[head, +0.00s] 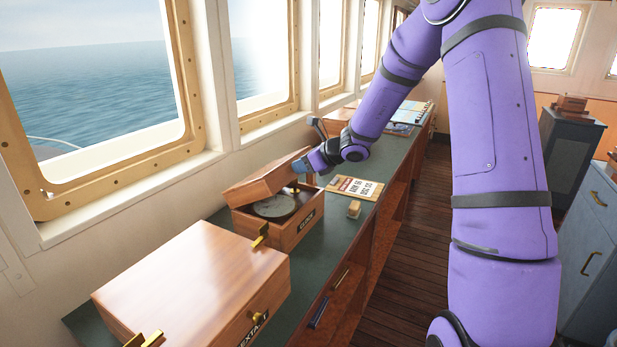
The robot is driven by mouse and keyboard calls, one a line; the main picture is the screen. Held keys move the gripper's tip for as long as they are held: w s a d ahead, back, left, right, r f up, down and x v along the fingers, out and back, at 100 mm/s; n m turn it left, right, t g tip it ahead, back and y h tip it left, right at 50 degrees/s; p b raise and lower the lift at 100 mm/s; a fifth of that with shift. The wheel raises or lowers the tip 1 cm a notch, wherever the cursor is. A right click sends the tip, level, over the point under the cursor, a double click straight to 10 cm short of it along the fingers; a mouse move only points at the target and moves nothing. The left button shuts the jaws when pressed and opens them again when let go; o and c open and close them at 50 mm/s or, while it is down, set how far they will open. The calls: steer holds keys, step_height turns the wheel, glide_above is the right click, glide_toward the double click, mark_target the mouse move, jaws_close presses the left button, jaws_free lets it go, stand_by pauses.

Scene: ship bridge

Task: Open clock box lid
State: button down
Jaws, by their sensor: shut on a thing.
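A round dark clock face (275,205) shows inside the box. My gripper (303,165) is at the upper right edge of the lid and is shut on it. The fingertips are small and partly hidden against the lid, so the exact contact is unclear.
A larger shut wooden box (190,280) with brass fittings stands in front of the clock box. A clipboard (354,187) and a small wooden block (354,209) lie on the green counter (322,256) to the right. Window frames border the counter's left side.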

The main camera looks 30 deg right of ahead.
steer(key=w+r, duration=0.1)
steer(key=w+a+r+g+h, duration=0.1)
steer(key=r, duration=0.1)
steer(key=shift+w+a, duration=0.1)
steer(key=shift+a, duration=0.1)
steer(key=w+a+r, duration=0.1)
steer(key=w, duration=0.1)
steer(key=w+a+r, duration=0.1)
steer(key=w+r, duration=0.1)
steer(key=shift+a+r, duration=0.15)
steer(key=shift+a, duration=0.2)
steer(key=shift+w+a+r+g+h, duration=0.15)
steer(key=shift+w+a+r+g, duration=0.15)
steer(key=shift+w, duration=0.2)
steer(key=shift+w+a+r+g+h, duration=0.15)
steer(key=shift+w+a+r+g, duration=0.05)
steer(key=shift+w+a+g, duration=0.2)
steer(key=w+a+g+h, duration=0.2)
steer(key=w+a+g, duration=0.2)
steer(key=w+a, duration=0.4)
steer(key=shift+w+a+r+h, duration=0.25)
steer(key=shift+w+h, duration=0.15)
steer(key=shift+w, duration=2.15)
